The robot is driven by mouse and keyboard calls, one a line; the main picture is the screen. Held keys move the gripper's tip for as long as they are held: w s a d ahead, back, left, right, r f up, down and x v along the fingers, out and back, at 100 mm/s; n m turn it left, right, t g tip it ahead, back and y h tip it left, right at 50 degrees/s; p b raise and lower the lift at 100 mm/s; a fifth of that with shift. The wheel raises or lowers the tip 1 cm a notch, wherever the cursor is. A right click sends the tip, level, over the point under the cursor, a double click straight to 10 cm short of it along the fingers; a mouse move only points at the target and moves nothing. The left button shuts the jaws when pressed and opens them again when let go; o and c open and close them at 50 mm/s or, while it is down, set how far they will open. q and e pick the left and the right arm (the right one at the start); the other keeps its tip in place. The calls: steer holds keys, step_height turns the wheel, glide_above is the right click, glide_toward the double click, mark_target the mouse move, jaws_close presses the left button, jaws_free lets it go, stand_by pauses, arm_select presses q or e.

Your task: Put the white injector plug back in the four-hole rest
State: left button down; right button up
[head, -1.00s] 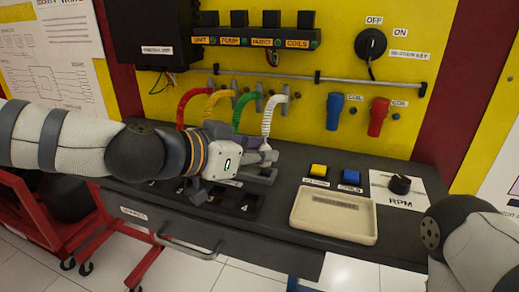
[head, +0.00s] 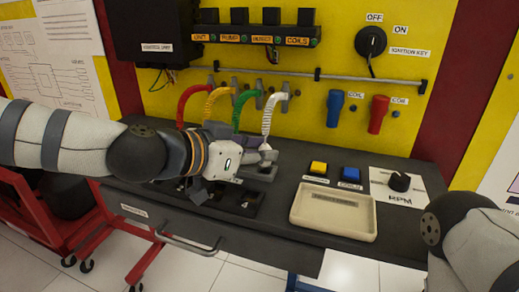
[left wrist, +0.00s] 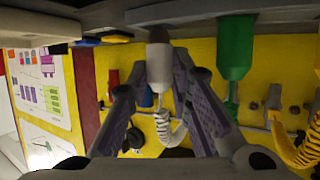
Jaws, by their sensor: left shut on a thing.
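The white injector plug (left wrist: 159,62) is between the fingers of my left gripper (left wrist: 163,88) in the left wrist view, with its white coiled cable (left wrist: 165,125) trailing away. In the head view my left gripper (head: 264,160) is above the back of the dark bench, and its white cable (head: 268,115) rises to the wall hook. The green plug (left wrist: 236,45) is seated in a grey bar (left wrist: 290,14), which looks like the four-hole rest. The white plug's tip is close to this bar; I cannot tell whether it is in a hole. My right gripper is out of view.
Red (head: 187,105), yellow (head: 215,102) and green (head: 240,108) cables stand left of the white one. A black socket block (head: 243,207) lies in front of the gripper. A beige tray (head: 333,213), yellow and blue buttons, and an RPM knob (head: 399,181) are to the right.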

arm_select(q)
steer(key=shift+f, duration=0.65)
steer(key=c, duration=1.7)
jaws_free()
